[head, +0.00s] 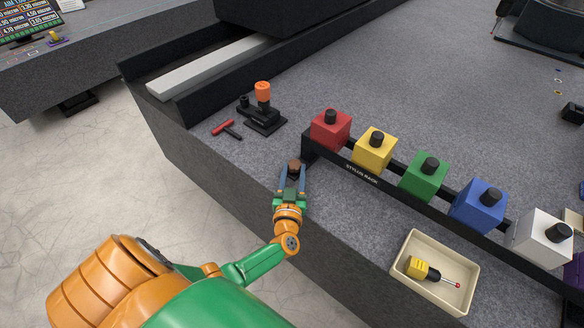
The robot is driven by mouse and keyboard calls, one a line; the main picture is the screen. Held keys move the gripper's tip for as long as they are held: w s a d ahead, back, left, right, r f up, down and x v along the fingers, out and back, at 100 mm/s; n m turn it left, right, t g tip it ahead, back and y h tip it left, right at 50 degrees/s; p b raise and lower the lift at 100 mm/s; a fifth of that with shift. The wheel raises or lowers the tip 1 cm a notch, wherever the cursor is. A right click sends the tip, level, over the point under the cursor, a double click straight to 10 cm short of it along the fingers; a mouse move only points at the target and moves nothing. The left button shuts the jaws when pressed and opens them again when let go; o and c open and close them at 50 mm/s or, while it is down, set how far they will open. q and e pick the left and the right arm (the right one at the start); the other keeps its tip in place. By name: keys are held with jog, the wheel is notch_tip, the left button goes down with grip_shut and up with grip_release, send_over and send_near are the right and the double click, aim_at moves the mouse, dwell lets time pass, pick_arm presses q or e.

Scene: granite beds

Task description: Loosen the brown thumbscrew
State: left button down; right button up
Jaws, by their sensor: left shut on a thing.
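The brown thumbscrew (294,165) is a small dark brown knob at the left end of the black stylus rack (362,177), low beside the rack's end block. My left gripper (292,172) reaches it from the front of the granite bed, and its fingers are shut on the knob. The fingers hide the sides of the knob, and whether it has turned cannot be seen. My right gripper is not in view.
The rack carries red (331,129), yellow (375,148), green (424,176), blue (479,205) and white (541,238) blocks with black knobs. A cream tray (415,240) holds a yellow probe. A red-handled tool (222,127) lies beside a black fixture with an orange top (263,93).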

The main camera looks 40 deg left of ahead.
pick_arm(q)
jog(key=shift+d+n+g+y, duration=0.1)
jog(key=shift+n+g+y, duration=0.45)
jog(key=shift+y, duration=0.25)
jog(key=shift+c, duration=1.9)
grip_release()
jog(key=shift+w, duration=0.1)
jog(key=p+v, duration=0.1)
jog(key=v, duration=0.6)
